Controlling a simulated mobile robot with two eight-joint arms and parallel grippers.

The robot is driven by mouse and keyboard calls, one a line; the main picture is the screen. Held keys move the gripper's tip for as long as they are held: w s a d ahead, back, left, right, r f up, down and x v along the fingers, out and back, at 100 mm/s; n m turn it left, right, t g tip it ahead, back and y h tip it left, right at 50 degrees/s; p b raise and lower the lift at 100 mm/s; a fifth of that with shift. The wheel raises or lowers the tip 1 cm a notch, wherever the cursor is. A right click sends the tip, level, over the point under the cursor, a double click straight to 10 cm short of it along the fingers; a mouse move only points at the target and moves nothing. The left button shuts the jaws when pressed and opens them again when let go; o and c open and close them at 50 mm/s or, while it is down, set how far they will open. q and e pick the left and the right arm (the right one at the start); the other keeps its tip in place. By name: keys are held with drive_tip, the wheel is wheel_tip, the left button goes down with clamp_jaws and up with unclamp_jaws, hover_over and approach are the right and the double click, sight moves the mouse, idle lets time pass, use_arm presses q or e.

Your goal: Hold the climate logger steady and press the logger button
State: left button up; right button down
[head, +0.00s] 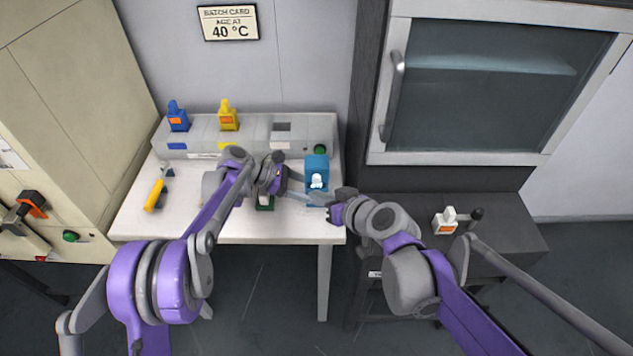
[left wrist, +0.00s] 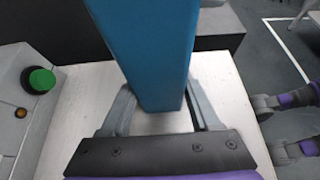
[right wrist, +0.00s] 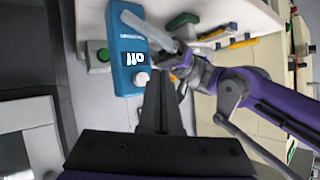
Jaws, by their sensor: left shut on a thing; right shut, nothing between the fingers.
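The climate logger (head: 317,160) is a blue box at the right end of the white table. In the right wrist view it (right wrist: 126,45) shows a display with white marks and a round white logger button (right wrist: 141,78). My left gripper (head: 306,197) is shut on the logger; in the left wrist view its two fingers (left wrist: 160,108) stand on either side of the blue body. My right gripper (head: 331,207) is shut and empty, close to the logger's button side. Its fingertips (right wrist: 158,78) appear beside the button; whether they touch it I cannot tell.
A grey rack (head: 200,138) at the table's back holds a blue (head: 178,117) and a yellow piece (head: 228,115). A green button (left wrist: 40,80) sits near the logger. A yellow-handled tool (head: 155,195) lies left. A glass-door cabinet (head: 490,85) and dark bench (head: 500,240) stand right.

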drive_tip(key=shift+w, duration=0.9)
drive_tip(key=shift+w, duration=0.1)
idle(1.3)
drive_tip(key=shift+w, duration=0.5)
idle(0.4)
drive_tip(key=shift+s, duration=0.65)
drive_tip(key=s, duration=0.6)
idle(0.3)
